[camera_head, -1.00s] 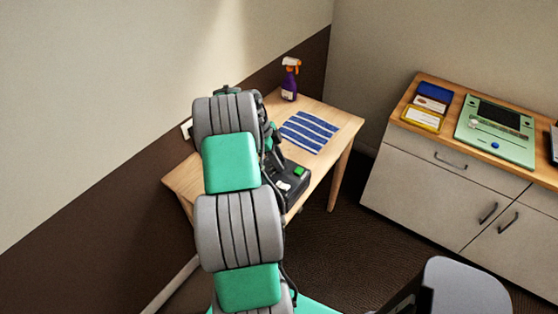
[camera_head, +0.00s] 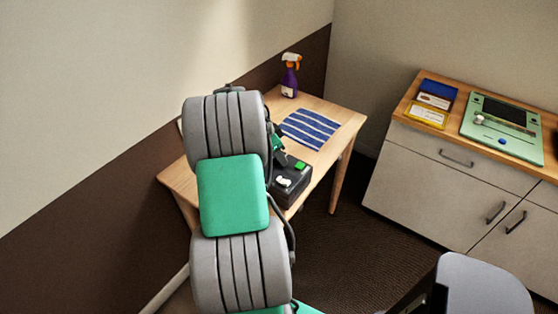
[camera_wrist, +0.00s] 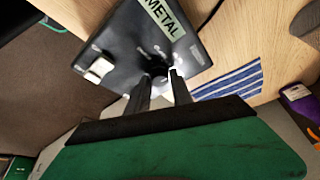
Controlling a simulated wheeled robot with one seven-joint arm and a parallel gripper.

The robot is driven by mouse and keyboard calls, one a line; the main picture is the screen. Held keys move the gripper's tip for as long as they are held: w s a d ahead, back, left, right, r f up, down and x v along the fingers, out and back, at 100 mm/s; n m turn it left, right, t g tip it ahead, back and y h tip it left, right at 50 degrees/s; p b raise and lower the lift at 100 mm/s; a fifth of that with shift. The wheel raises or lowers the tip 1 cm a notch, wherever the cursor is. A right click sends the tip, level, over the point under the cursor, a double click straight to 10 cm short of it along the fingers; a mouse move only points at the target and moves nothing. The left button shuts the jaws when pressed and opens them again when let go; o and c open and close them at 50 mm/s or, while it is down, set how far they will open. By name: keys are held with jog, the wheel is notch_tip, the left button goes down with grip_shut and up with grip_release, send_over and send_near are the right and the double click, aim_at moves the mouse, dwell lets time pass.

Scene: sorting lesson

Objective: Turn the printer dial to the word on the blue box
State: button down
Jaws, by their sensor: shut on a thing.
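The dark printer (camera_head: 296,188) stands on the wooden table with a green button and a white part on top; my arm covers part of it. In the wrist view the printer (camera_wrist: 120,38) carries a pale label reading METAL (camera_wrist: 163,16). My gripper (camera_wrist: 159,88) has its two fingers at the printer, shut on the small dark dial (camera_wrist: 158,68), which is mostly hidden between them. The dial's setting cannot be made out. The blue box (camera_head: 437,94) lies on the cabinet at right with a white label, its word too small to read.
A yellow box (camera_head: 426,115) lies beside the blue one, and a pale green device (camera_head: 500,130) is to their right. A blue striped cloth (camera_head: 309,129) and a purple spray bottle (camera_head: 289,80) are on the table behind the printer. A grey chair (camera_head: 482,285) stands at the front right.

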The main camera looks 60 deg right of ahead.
jog(key=n+b, duration=0.1)
jog(key=n+t+b, duration=0.1)
jog(key=n, duration=0.1)
jog(key=shift+s+f+n+h, duration=0.1)
jog(key=shift+s+n+h, duration=0.05)
jog(key=shift+n+h, duration=0.15)
jog(key=n+t+b, duration=0.2)
jog(key=n, duration=0.2)
jog(key=shift+s+n, duration=0.15)
jog(key=shift+n, duration=0.15)
jog(key=n, duration=0.2)
jog(key=n+t+b, duration=0.1)
jog(key=n, duration=0.1)
jog(key=shift+s+t, duration=0.1)
jog(key=shift+t, duration=0.2)
jog(key=shift+n+t+y, duration=0.6)
jog(key=shift+n+y, duration=0.1)
jog(key=shift+n, duration=1.5)
jog(key=c, duration=1.1)
grip_release()
jog(key=shift+c, duration=0.2)
jog(key=v, duration=0.8)
